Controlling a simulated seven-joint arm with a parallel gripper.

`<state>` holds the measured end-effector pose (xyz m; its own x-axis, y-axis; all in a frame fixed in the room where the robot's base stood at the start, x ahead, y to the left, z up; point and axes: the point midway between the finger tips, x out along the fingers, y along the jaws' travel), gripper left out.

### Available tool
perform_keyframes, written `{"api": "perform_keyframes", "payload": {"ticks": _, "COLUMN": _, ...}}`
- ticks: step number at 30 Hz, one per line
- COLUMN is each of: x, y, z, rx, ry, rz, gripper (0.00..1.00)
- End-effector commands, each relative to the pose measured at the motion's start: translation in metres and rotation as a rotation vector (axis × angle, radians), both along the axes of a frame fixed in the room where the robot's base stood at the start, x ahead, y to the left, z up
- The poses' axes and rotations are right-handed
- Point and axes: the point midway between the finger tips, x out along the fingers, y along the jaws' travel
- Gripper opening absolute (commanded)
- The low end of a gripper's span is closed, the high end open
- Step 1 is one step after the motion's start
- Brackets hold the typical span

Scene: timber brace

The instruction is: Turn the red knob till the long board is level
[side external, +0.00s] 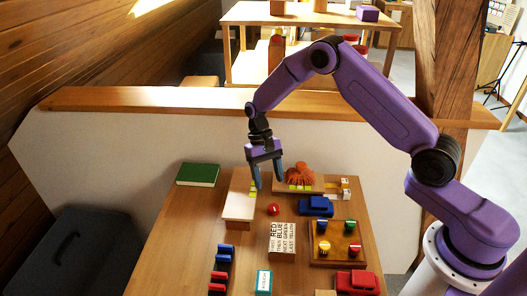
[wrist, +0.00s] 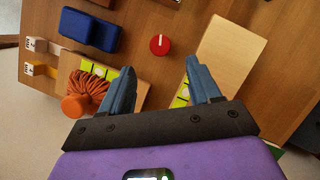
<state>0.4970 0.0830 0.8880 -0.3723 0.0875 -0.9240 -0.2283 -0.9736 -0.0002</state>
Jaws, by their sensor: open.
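The red knob (side external: 273,209) sits on the wooden table near its middle. In the wrist view the knob (wrist: 159,45) is round with a white line on top, ahead of my fingertips and between their lines. A long pale board (side external: 240,205) lies left of the knob; it also shows in the wrist view (wrist: 228,60). I cannot tell exactly how far it tilts. A yellow-green patch is at its far end. My gripper (side external: 270,184) is open and empty, pointing down behind the knob. In the wrist view its two blue fingers (wrist: 160,70) are apart and not touching the knob.
A wooden piece with yellow-green patches and an orange stringy object (side external: 300,173) stands behind. A green book (side external: 198,174) lies back left.

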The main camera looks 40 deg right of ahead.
Motion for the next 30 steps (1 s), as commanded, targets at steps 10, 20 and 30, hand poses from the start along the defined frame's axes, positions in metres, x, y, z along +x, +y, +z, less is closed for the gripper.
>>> {"api": "perform_keyframes", "payload": {"ticks": 10, "x": 0.025, "y": -0.006, "z": 0.06, "rx": 0.0, "ry": -0.002, "rz": 0.0, "gripper": 0.63}}
{"api": "perform_keyframes", "payload": {"ticks": 20, "x": 0.031, "y": -0.007, "z": 0.076, "rx": 0.0, "ry": 0.0, "rz": -0.001, "gripper": 0.63}}
{"api": "perform_keyframes", "payload": {"ticks": 30, "x": 0.027, "y": -0.003, "z": 0.081, "rx": 0.001, "ry": -0.007, "rz": 0.022, "gripper": 0.63}}
